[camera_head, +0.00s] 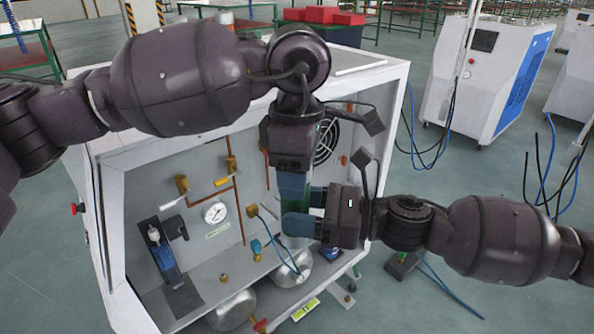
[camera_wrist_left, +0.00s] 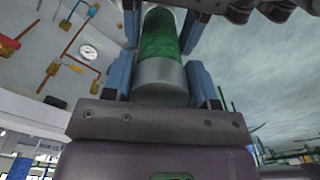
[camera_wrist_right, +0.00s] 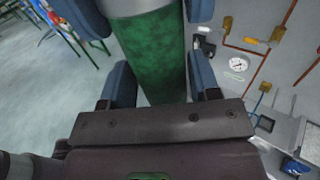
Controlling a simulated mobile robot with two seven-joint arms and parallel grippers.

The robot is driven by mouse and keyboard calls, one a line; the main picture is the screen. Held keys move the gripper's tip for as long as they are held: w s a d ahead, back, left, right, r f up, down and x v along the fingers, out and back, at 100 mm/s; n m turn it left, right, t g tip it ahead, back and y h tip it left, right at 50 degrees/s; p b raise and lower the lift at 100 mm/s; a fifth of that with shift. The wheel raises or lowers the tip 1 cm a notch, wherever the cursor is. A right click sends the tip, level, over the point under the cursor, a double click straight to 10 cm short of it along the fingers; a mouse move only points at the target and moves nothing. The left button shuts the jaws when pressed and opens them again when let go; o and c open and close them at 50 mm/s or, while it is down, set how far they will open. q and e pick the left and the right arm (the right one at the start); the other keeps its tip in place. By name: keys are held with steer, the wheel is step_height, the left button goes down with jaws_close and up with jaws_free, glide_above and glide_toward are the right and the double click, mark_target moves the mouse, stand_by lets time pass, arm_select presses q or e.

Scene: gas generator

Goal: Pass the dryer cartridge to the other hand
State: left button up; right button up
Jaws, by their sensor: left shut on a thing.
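The dryer cartridge (camera_head: 297,213) is a green cylinder with silvery metal ends, roughly upright in front of the open cabinet. My left gripper (camera_head: 295,188) points down and is shut on its upper part; in the left wrist view the green body and metal end of the cartridge (camera_wrist_left: 160,60) lie between the blue fingers. My right gripper (camera_head: 305,212) comes from the right, with its blue fingers either side of the cartridge's green middle. The right wrist view shows the cartridge (camera_wrist_right: 156,55) between these fingers, but whether both press on it is unclear.
The open white generator cabinet (camera_head: 105,215) stands behind and below, with a gauge (camera_head: 215,212), copper pipes and silver cylinders (camera_head: 232,310) inside. A white machine (camera_head: 470,85) with hanging cables stands back right. Floor at the right is mostly free.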

steer(key=o, duration=0.4)
steer(key=v, duration=1.2)
steer(key=s+f+m+t+h, duration=0.1)
steer(key=s+f+m+t, duration=0.35)
steer(key=f+m, duration=0.3)
steer(key=s+f+m+t+h, duration=0.25)
steer(key=f+m+t, duration=0.25)
steer(key=f+m, duration=0.25)
steer(key=shift+s+d+f+m+g+h, duration=0.5)
steer(key=shift+s+d+f+m+h, duration=2)
steer(key=shift+m, duration=3.35)
steer(key=shift+s+d+f+m+g+h, duration=0.65)
steer(key=shift+d+f+m+h, duration=1.25)
steer(key=shift+f+m, duration=2.8)
steer(key=shift+s+d+f+m+g+h, duration=0.4)
steer(key=shift+s+d+f+m+h, duration=1.8)
steer(key=shift+m, duration=4.75)
